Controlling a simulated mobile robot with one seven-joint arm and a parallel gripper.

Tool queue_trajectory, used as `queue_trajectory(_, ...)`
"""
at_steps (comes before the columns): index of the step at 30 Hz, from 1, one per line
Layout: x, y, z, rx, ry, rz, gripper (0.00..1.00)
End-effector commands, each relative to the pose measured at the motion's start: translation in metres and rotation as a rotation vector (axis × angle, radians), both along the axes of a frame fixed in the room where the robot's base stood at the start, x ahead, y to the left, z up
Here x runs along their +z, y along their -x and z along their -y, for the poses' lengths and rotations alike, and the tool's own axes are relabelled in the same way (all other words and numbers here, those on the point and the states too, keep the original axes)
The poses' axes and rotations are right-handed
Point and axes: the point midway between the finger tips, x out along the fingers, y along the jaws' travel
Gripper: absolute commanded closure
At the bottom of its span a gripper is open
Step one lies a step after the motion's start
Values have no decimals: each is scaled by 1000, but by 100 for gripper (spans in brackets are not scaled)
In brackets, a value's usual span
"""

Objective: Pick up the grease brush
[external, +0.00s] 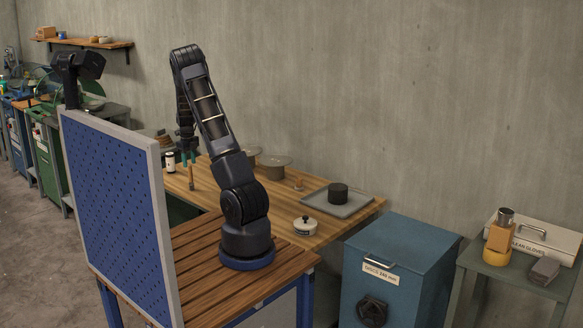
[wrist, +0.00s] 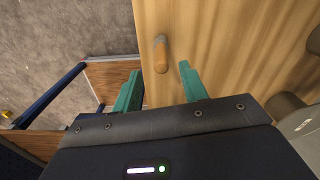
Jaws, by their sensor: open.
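A slim brown wooden handle (external: 191,181), which looks like the grease brush, stands about upright on the wooden workbench in the external view. In the wrist view the rounded top of the handle (wrist: 160,52) shows ahead of and between the two teal fingers. My gripper (external: 190,160) points down just above the handle in the external view. Its fingers are apart, with nothing held, and it also shows in the wrist view (wrist: 160,85). I cannot see the bristles, and whether a finger touches the handle cannot be told.
A dark and white can (external: 170,162) stands close left of the handle. Spools (external: 272,163), a grey tray (external: 352,207) with a dark cylinder (external: 338,193), and a lidded white pot (external: 305,225) are to the right. A blue pegboard (external: 113,215) rises at the left.

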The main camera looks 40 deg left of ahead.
Motion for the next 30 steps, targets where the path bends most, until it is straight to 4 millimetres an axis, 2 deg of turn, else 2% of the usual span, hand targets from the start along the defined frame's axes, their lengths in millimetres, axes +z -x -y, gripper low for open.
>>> queue_trajectory(4, -23, 0, 1, 1, 3, -1, 57)
queue_trajectory(14, -47, 0, 0, 1, 2, -2, 57)
queue_trajectory(21, -79, -2, -2, 1, 2, -2, 57)
queue_trajectory(24, -85, -1, -2, 1, 1, -1, 57)
queue_trajectory(30, -85, -1, -2, 2, 0, -1, 57)
